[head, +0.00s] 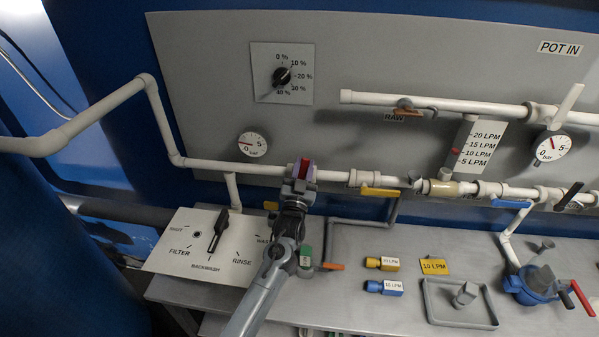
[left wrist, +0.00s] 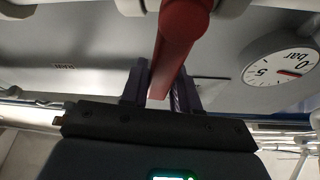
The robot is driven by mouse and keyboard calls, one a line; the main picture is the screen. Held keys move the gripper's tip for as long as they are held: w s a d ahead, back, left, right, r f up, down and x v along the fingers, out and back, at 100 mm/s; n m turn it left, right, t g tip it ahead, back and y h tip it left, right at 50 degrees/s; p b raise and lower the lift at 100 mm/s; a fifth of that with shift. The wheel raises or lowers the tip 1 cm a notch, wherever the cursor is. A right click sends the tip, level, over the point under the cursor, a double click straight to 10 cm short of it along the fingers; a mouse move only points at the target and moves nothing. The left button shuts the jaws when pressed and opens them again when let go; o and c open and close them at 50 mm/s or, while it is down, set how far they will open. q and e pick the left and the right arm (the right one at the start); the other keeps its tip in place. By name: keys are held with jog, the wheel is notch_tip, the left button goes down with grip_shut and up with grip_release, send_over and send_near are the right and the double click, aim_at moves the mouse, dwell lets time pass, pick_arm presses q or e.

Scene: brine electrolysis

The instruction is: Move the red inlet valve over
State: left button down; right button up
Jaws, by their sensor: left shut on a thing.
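The red inlet valve handle (head: 304,168) sits on the long white pipe, right of the lower left gauge. My left gripper (head: 299,176) is shut on this handle, with the arm coming up from the bottom of the head view. In the left wrist view the red handle (left wrist: 182,38) comes down from the white pipe between the two dark fingers (left wrist: 160,88). The fingers and wrist hide the handle's lower end and part of the pipe in the head view. My right gripper is not in view.
A gauge (head: 252,145) is left of the handle, and a yellow valve handle (head: 380,192) is to its right on the same pipe. A selector plate (head: 170,255) with a black knob (head: 218,230) lies below left. Yellow (head: 382,264) and blue (head: 384,287) labelled pieces lie on the grey bench.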

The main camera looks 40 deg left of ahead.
pick_arm(q)
jog(key=shift+s+a+n+g+y, duration=0.25)
jog(key=shift+n+y, duration=0.2)
jog(key=shift+n, duration=0.4)
jog(key=shift+s+a+n+g+y, duration=0.15)
jog(key=shift+a+n+y, duration=0.25)
jog(key=shift+n, duration=0.45)
jog(key=shift+w, duration=0.1)
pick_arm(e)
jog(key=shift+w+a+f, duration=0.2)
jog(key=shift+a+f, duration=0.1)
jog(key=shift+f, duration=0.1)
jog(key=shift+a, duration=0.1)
pick_arm(q)
jog(key=c, duration=0.9)
grip_release()
jog(key=shift+v, duration=5.45)
